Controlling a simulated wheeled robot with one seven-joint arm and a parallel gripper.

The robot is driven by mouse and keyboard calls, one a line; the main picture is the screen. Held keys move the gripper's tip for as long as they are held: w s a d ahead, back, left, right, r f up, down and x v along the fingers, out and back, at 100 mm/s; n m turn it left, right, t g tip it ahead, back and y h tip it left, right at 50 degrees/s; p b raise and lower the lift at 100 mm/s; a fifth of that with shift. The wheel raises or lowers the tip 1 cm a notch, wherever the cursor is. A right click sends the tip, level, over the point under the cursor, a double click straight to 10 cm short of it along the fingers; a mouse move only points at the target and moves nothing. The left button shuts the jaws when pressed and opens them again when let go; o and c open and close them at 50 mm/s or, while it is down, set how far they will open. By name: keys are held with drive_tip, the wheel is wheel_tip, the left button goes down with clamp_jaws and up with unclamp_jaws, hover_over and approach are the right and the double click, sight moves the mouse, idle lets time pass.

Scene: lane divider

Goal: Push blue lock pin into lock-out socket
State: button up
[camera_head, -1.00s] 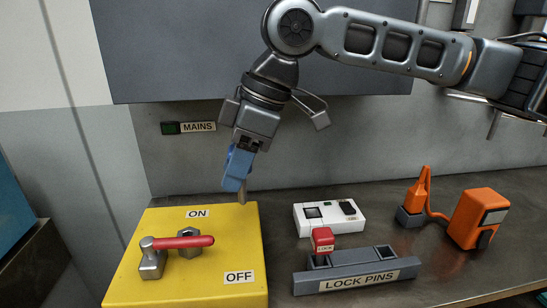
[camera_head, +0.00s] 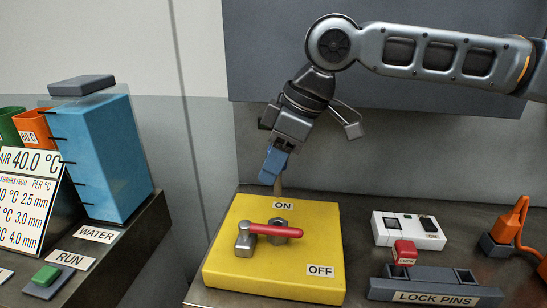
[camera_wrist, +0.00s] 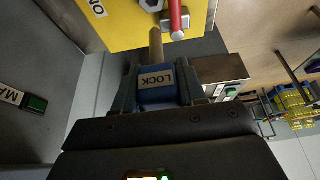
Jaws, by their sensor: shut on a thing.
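My gripper (camera_head: 283,145) is shut on the blue lock pin (camera_head: 272,165), which points downward, slightly tilted. Its metal shaft ends near the back edge of the yellow box (camera_head: 225,262), behind the ON label (camera_head: 284,204); I cannot tell whether it touches. In the wrist view the pin's blue head (camera_wrist: 156,97) bears a LOCK label between the fingers, and its bare shaft (camera_wrist: 156,45) reaches toward the box. A grey hexagonal fitting (camera_head: 282,222) sits on the box behind the red lever (camera_head: 272,230). I cannot tell whether this fitting is the lock-out socket.
The grey LOCK PINS rack (camera_head: 378,290) with a red LOCK pin (camera_head: 404,250) stands to the right, before a white device (camera_head: 385,226). An orange device (camera_head: 510,222) is further right. A blue water tank (camera_head: 110,160) stands left. A grey wall panel rises behind my arm.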

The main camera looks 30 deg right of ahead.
sight(277, 196)
drive_tip(key=shift+f+b, duration=1.25)
drive_tip(key=shift+f, duration=1.55)
drive_tip(key=shift+p, duration=0.8)
drive_tip(key=shift+f+b, duration=0.8)
drive_tip(key=shift+f, duration=0.8)
drive_tip(key=shift+r, duration=0.1)
drive_tip(key=shift+r+p, duration=1.1)
drive_tip(key=shift+r, duration=0.05)
drive_tip(key=shift+p, duration=0.55)
idle(1.0)
